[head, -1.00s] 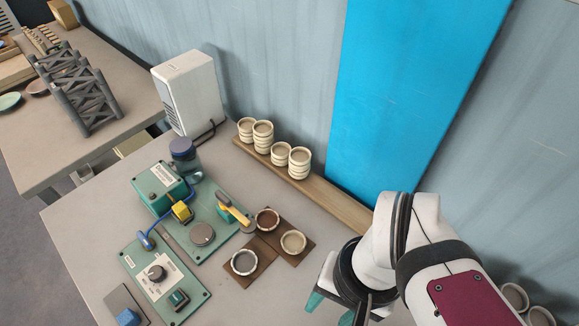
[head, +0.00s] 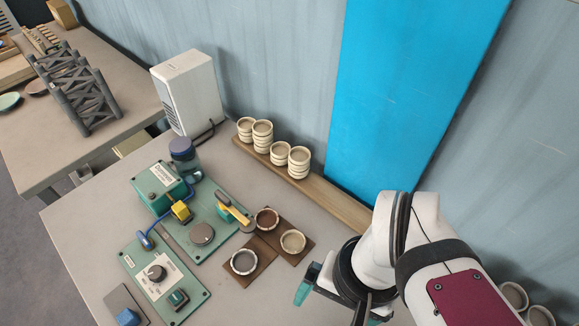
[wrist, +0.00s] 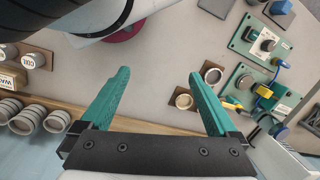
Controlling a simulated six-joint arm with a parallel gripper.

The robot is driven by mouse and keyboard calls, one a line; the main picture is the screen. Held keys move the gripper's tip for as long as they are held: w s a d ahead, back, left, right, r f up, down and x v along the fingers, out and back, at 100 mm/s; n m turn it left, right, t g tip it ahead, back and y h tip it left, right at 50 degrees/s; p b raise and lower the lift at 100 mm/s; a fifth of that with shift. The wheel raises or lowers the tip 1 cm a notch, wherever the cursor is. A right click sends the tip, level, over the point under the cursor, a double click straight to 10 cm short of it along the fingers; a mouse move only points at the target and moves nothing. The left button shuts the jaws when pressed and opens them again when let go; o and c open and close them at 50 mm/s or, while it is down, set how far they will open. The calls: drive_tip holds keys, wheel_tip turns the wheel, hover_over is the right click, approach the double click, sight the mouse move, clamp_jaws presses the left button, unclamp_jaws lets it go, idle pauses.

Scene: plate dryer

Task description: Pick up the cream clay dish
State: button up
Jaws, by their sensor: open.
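The cream clay dish (head: 292,242) sits on a brown square tile, left of my gripper (head: 338,306) in the head view. Two more round dishes are close by: a dark brown one with a pale rim (head: 266,220) and a grey one with a white rim (head: 244,262). In the wrist view the cream dish (wrist: 183,101) lies beside the right finger, outside the jaws. My gripper (wrist: 159,73) is open with teal fingers spread and nothing between them. In the head view my arm partly hides the gripper.
A wooden ledge with stacked cream cups (head: 299,162) runs along the wall behind the dishes. Green control panels (head: 165,275) with knobs and a yellow-handled lever (head: 234,214) stand left of the dishes. A white box (head: 188,92) stands at the back. Bare table lies between gripper and dishes.

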wheel_tip(320, 180, down, 3)
drive_tip(key=d+n+g+h, duration=0.1)
drive_tip(key=n+g+h, duration=0.2)
drive_tip(key=n, duration=0.2)
drive_tip(key=n+t+h, duration=0.5)
drive_tip(key=n+t, duration=1)
drive_tip(key=n, duration=1.6)
approach(296, 236)
drive_tip(key=x, duration=0.6)
drive_tip(key=shift+s+f, duration=0.15)
drive_tip(key=c, duration=1.3)
